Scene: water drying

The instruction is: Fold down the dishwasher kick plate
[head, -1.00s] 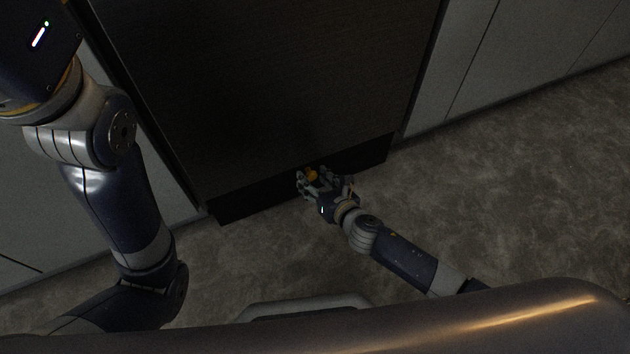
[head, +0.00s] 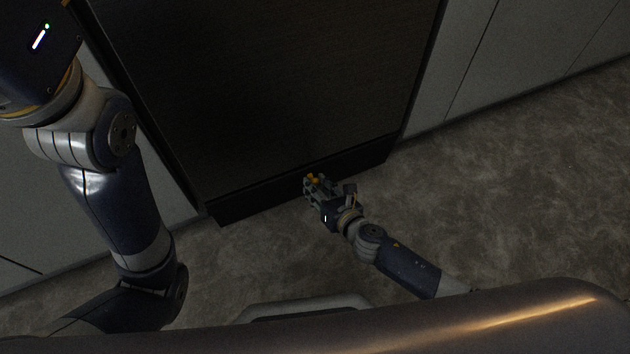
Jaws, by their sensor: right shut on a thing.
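The dishwasher (head: 265,90) is a tall dark front at top centre in the head view. Its kick plate (head: 257,201) is the dark strip along the bottom, just above the floor. My right gripper (head: 311,182) is at the strip's lower edge, a little right of its middle, and is shut on the kick plate. Orange parts show between its fingers; the exact contact is small and dark. My left arm (head: 110,200) stands at the left, and its gripper is out of view.
Pale cabinet fronts (head: 480,70) stand on both sides of the dishwasher. The mottled grey floor (head: 520,190) is clear at the right and in front of the dishwasher.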

